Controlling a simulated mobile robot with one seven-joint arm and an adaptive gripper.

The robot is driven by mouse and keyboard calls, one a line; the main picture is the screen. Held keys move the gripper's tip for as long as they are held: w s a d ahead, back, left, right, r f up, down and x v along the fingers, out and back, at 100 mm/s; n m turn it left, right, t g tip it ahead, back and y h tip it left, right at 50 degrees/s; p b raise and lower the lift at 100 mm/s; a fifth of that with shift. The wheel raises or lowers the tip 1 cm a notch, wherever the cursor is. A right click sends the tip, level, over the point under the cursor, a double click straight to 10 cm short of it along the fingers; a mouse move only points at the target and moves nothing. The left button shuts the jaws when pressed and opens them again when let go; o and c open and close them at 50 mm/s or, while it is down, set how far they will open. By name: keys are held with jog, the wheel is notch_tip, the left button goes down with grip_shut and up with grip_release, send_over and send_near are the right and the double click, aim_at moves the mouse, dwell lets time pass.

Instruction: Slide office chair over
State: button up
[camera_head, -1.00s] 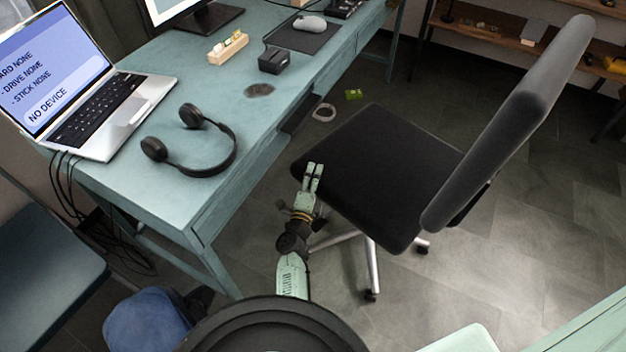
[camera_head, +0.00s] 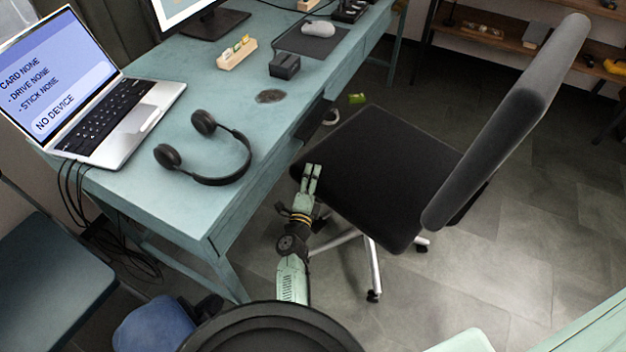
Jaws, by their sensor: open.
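The black office chair (camera_head: 385,175) stands on a silver wheeled base to the right of the teal desk. The front left part of the seat is close to the desk's edge. My gripper (camera_head: 312,170) is open, with two pale green fingers over the near left edge of the seat in the picture. I cannot tell whether the fingers touch the seat. Part of the chair's base is hidden under the seat and behind my arm.
The teal desk (camera_head: 215,120) holds a laptop (camera_head: 110,110), headphones (camera_head: 205,150) and a dock (camera_head: 284,65). A blue stool-like object (camera_head: 155,325) and a dark seat (camera_head: 50,275) are lower left. A shelf (camera_head: 490,35) stands at the back. Floor right of the chair is clear.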

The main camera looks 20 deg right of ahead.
jog(key=o, duration=0.3)
jog(key=shift+s+d, duration=0.1)
jog(key=shift+d, duration=0.1)
jog(key=v, duration=0.7)
jog(key=shift+s+a, duration=0.15)
